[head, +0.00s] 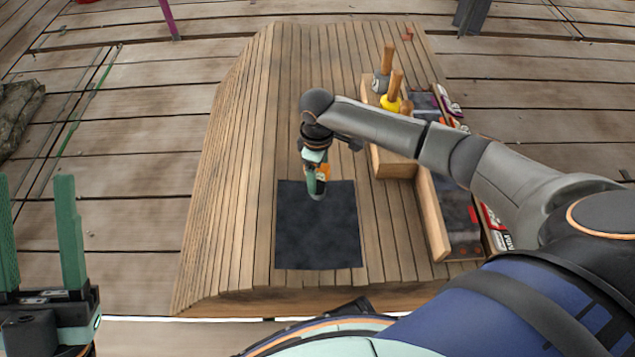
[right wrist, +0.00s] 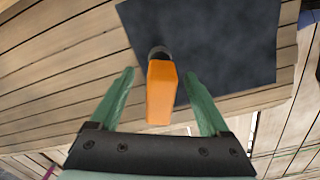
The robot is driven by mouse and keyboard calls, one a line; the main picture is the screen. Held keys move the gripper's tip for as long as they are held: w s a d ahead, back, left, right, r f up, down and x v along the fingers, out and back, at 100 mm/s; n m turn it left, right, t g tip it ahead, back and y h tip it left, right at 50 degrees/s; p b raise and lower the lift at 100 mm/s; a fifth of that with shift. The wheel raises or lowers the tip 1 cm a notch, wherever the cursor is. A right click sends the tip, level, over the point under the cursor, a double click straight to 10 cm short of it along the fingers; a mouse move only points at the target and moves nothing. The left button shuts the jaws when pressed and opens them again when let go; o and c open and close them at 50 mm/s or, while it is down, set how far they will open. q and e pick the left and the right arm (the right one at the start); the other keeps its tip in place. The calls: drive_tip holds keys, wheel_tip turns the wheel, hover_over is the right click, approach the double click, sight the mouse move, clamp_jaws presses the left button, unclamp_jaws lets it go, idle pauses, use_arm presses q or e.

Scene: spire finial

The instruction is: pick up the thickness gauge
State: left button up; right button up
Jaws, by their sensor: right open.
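The thickness gauge appears to be the orange block with a dark grey end in the right wrist view (right wrist: 161,95). It lies between the two green fingers of my right gripper (right wrist: 159,75), with a visible gap on each side. In the head view only a bit of orange (head: 325,171) shows beside my right gripper (head: 317,190), which hides most of it. The right gripper is open, at the far edge of a dark mat (head: 318,235). My left gripper (head: 35,178) is open and empty at the far left, off the wooden platform.
The slatted wooden platform (head: 235,190) has clear room left of the mat. At the right stand a wooden block (head: 393,165) and a wooden-walled tray (head: 434,220).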

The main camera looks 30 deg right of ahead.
clamp_jaws()
idle(0.7)
